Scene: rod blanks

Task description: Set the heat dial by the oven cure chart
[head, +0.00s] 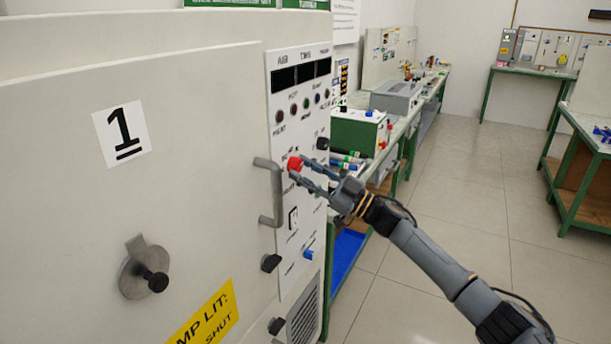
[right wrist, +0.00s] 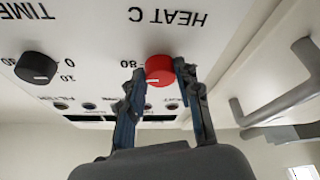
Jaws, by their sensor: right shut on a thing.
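The red heat dial (head: 294,163) sits on the white control panel (head: 283,235) of the large pale oven marked 1. It shows in the right wrist view (right wrist: 159,69) below the upside-down words HEAT C, with 80 printed near it. My right gripper (head: 301,166) is at the panel, shut on the dial with a finger on either side; it also shows in the wrist view (right wrist: 158,76). The dial's pointer mark is not clear. A sheet with small print (head: 346,20) hangs on the back wall; I cannot tell whether it is the cure chart. My left gripper is not in view.
The oven door handle (head: 270,192) sticks out left of the dial. A black time dial (right wrist: 37,68) is close by on the panel. A green-framed bench (head: 395,150) with a green box stands behind. The tiled floor (head: 440,215) to the right is open.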

